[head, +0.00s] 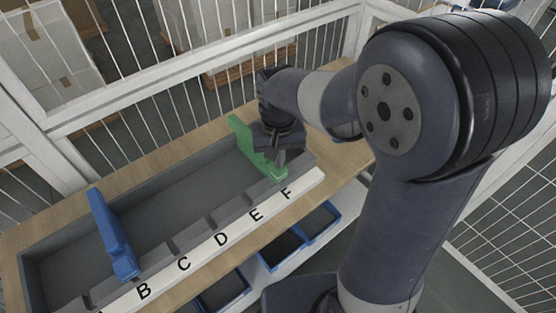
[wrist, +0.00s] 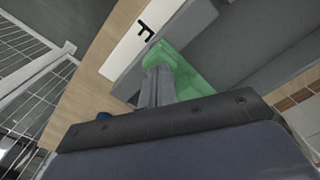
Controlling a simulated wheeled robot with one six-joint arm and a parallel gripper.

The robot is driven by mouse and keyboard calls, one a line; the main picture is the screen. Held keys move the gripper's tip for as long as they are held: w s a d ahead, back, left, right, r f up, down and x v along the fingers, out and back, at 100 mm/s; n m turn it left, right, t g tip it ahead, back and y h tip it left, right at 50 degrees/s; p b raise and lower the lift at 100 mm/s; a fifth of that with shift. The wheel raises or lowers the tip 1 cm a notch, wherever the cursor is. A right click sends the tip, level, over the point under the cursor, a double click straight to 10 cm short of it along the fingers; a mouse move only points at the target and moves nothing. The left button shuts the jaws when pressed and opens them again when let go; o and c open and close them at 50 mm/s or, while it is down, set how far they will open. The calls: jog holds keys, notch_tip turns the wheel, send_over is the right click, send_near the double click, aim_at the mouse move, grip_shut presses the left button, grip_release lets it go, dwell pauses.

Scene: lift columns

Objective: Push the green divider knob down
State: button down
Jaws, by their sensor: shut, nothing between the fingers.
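The green divider (head: 255,150) spans the grey tray near its right end, its front end between the letters E and F. It also shows in the wrist view (wrist: 195,73) beyond my fingers. My gripper (head: 276,156) is shut and empty, right over the green divider and partly hiding it. In the wrist view my closed fingers (wrist: 157,84) overlap the near end of the green divider. I cannot tell whether they touch it. The knob is not clearly distinguishable behind my fingers.
A blue divider (head: 113,236) crosses the tray (head: 172,196) near the letter B. A white lettered strip (head: 208,248) runs along the tray's front. Blue bins (head: 284,248) sit below the wooden table (head: 160,153). A white wire fence (head: 200,70) stands behind.

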notch_tip(320, 180, up, 9)
jog(key=p, duration=0.7)
jog(key=shift+f, duration=0.1)
notch_tip(320, 180, down, 9)
jog(key=b, duration=0.7)
jog(key=shift+r, duration=0.2)
dwell(0.4)
